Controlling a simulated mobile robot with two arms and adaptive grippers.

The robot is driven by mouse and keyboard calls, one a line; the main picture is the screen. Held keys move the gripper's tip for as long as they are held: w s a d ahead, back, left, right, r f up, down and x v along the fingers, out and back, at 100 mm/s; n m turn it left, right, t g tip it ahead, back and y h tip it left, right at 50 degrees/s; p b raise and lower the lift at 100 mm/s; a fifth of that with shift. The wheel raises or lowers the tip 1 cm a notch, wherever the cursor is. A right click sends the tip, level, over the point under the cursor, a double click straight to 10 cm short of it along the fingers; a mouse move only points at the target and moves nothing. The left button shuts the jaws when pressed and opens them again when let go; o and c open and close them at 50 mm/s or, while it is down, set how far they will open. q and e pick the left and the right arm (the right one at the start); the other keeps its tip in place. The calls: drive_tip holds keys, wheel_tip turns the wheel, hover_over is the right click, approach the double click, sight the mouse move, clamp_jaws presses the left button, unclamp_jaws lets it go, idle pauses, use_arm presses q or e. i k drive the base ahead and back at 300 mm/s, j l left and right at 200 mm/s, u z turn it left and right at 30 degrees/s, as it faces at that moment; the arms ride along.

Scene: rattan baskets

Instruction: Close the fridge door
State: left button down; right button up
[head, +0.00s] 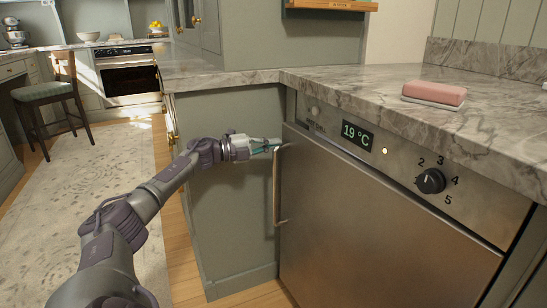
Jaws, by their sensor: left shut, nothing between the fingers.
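The fridge door (365,222) is a flat stainless-steel panel below a control strip with a "19 °C" display (357,137) and a black dial (430,181). A vertical bar handle (277,188) is on the door's left side. The door looks shut or nearly shut; I cannot tell whether a small gap is left at its edge. My left gripper (277,145) is at the top of the handle, close to the door's upper left corner. It is shut and empty. I cannot tell whether it touches the handle. My right gripper is out of view.
A marble counter (350,84) runs above the fridge, with a pink sponge-like block (434,93) on it. A green cabinet (228,190) stands left of the fridge. A stool (50,95), an oven (130,76) and a pale rug (85,178) are farther left.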

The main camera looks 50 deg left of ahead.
sight(352, 235)
drive_tip(key=k+j, duration=0.25)
drive_tip(key=k, duration=0.25)
drive_tip(key=k+j, duration=0.2)
drive_tip(key=k, duration=0.25)
